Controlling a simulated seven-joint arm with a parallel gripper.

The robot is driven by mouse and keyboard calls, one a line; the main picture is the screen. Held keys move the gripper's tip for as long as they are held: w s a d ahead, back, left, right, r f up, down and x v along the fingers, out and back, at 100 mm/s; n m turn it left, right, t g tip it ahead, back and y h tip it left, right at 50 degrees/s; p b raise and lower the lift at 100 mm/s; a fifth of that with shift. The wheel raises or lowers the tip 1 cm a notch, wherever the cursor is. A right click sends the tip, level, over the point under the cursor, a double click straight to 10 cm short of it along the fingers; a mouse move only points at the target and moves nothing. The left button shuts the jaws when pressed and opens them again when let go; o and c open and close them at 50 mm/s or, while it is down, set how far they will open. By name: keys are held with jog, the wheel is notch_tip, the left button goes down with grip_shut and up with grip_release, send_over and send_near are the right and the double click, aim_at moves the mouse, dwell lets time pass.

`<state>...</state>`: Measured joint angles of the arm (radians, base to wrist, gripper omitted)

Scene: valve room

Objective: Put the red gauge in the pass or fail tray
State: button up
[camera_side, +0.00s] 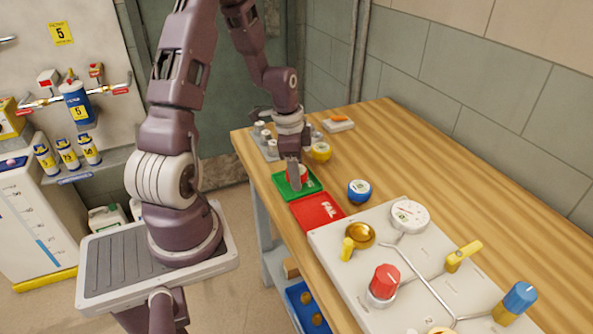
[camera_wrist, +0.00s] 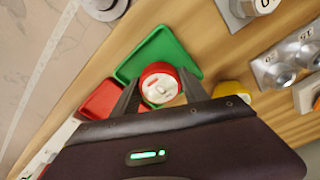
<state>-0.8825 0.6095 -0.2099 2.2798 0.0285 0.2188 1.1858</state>
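The red gauge (camera_wrist: 160,84), with a white dial face, sits between my fingertips in the wrist view. My gripper (camera_wrist: 159,82) appears shut on it, one finger against each side. The green tray (camera_wrist: 130,71) lies beneath the gauge. In the side view, my gripper (camera_side: 297,178) points down over the green tray (camera_side: 313,187), and its finger hides much of the red gauge (camera_side: 304,172). I cannot tell whether the gauge touches the tray floor. The red tray (camera_side: 318,210), marked FAIL, is next to the green one and empty; it also shows in the wrist view (camera_wrist: 100,101).
A blue gauge (camera_side: 359,190) stands right of the trays, and a yellow gauge (camera_side: 321,152) behind my gripper. A grey holder (camera_side: 268,150) is at the far left edge. A white valve panel (camera_side: 352,270) fills the near bench.

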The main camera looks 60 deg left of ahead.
jog(key=shift+o, duration=0.2)
jog(key=shift+r, duration=0.1)
notch_tip(320, 180, up, 11)
jog(key=s, duration=0.1)
jog(key=s+d+r+n+t+y, duration=0.1)
jog(key=s+d+r+n+y, duration=0.15)
jog(key=d+r, duration=0.65)
jog(key=s+d+r+n+t+h, duration=0.2)
jog(key=s+d+r+n+t, duration=0.1)
jog(key=s+d, duration=0.7)
jog(key=shift+d, duration=0.3)
jog(key=shift+r, duration=0.1)
